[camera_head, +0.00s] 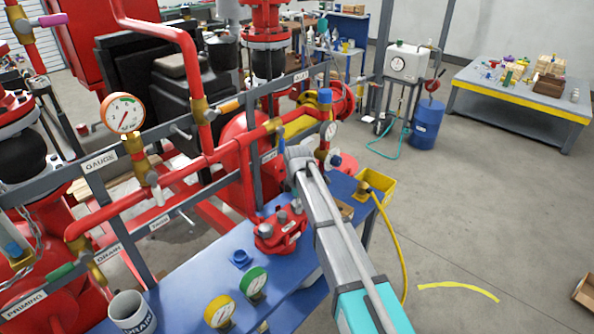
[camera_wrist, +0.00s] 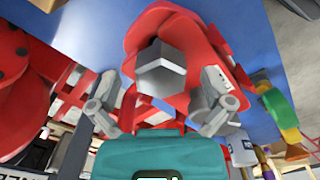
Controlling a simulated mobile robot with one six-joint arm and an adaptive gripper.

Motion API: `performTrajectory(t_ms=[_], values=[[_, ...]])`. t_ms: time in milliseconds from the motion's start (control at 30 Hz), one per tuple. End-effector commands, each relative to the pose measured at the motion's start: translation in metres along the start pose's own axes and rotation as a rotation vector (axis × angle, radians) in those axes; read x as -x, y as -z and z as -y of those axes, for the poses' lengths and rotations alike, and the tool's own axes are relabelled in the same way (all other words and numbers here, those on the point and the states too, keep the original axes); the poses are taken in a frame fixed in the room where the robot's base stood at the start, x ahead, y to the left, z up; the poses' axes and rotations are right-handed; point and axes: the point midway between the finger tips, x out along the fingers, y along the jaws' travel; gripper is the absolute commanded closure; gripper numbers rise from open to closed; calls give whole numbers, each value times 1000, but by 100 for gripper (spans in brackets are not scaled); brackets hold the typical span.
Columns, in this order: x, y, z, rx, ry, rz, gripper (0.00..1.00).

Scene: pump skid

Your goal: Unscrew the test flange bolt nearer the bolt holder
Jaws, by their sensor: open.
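The red test flange (camera_head: 278,236) stands on the blue bench, with grey bolts on top, and also shows in the wrist view (camera_wrist: 200,62). A large grey hex bolt (camera_wrist: 162,68) faces the wrist camera. A second grey bolt part (camera_wrist: 152,115) shows lower, partly hidden by my gripper body. My gripper (camera_wrist: 158,108) is open, its two grey fingers spread either side of the lower bolt part; I see no contact. In the head view my arm hides much of the gripper. A small blue socket-like piece (camera_head: 240,258), possibly the bolt holder, sits left of the flange.
Red pipes and grey rails with a pressure gauge (camera_head: 123,113) stand behind the bench. A yellow box (camera_head: 377,185) with a hose is right of the bench.

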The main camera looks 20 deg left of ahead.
Motion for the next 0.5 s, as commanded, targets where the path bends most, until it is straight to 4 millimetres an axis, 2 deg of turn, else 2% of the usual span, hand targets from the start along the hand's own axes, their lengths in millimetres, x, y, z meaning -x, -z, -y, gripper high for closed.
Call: performTrajectory(t_ms=[33,500], values=[[10,0,0,1,0,0,0],[48,0,0,4,0,0,0]])
